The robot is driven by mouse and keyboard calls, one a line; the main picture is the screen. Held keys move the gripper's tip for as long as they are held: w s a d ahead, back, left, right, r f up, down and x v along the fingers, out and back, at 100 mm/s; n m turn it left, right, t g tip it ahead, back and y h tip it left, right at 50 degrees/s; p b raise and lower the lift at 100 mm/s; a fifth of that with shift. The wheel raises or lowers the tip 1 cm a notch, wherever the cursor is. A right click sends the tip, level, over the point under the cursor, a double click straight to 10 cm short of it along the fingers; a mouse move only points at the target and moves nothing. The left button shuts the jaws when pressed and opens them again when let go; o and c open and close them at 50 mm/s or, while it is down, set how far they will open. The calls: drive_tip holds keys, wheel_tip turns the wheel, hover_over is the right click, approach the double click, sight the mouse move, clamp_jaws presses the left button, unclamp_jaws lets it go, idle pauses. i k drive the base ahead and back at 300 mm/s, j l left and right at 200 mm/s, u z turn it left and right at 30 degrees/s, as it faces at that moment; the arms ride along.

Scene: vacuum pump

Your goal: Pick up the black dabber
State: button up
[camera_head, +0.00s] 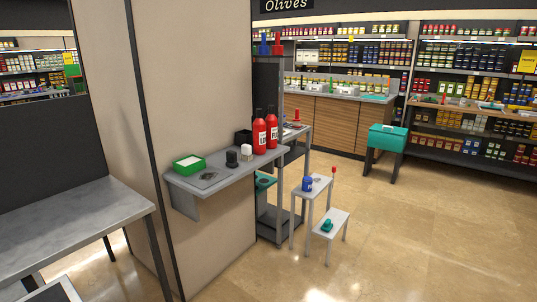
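A small black cylinder-like object (232,158), which looks like the black dabber, stands on the grey wall shelf (225,174) near its middle. It is small in the picture, so its details are hard to make out. A flat dark item (208,177) lies on the shelf to its left, and a small white-topped object (247,153) stands close on its right. My gripper is not in view.
The shelf also holds a green tray (189,165) with white contents, a black box (243,137) and two red bottles (259,136). A grey table (70,225) stands at the left. Small white stools (330,222) stand right of the shelf. Open floor lies at the right.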

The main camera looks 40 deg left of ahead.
sight(230, 156)
drive_tip(key=i+u, duration=0.2)
drive_tip(key=i, duration=0.5)
drive_tip(key=i+l+u, duration=0.2)
drive_tip(key=i, duration=0.45)
